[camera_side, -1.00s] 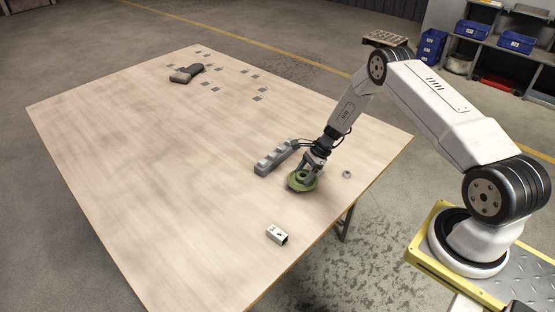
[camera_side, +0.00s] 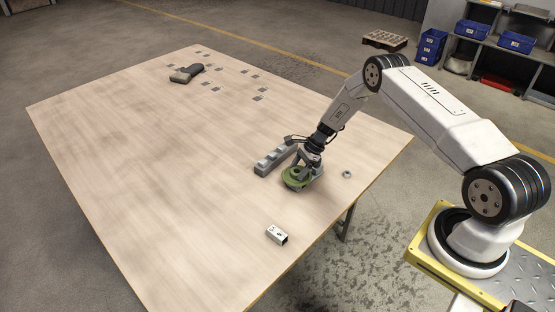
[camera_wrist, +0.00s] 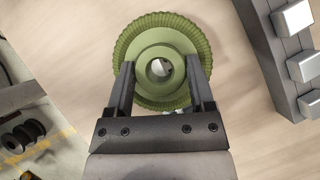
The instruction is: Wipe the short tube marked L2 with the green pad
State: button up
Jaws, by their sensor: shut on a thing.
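The green pad (camera_side: 291,180) is a round disc with a ribbed rim and a raised hub. My gripper (camera_side: 302,169) is shut on its hub, just above the near right part of the table. In the wrist view the pad (camera_wrist: 160,99) sits between the two fingers of my gripper (camera_wrist: 160,72), with a hole in its middle. A short white square tube (camera_side: 277,235) lies on the table nearer the camera, apart from the pad. It has dark marks, too small to read, and a dark open end. I cannot tell whether the pad touches the table.
A grey block with several raised pale pieces (camera_side: 262,170) stands close to the left of my gripper; it also shows in the wrist view (camera_wrist: 269,55). A small ring (camera_side: 347,173) lies to the right. A dark grey tool (camera_side: 186,74) lies at the back. The table's left is clear.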

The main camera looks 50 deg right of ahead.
jog(key=shift+w+r, duration=0.1)
jog(key=shift+w, duration=0.45)
jog(key=shift+r, duration=3.95)
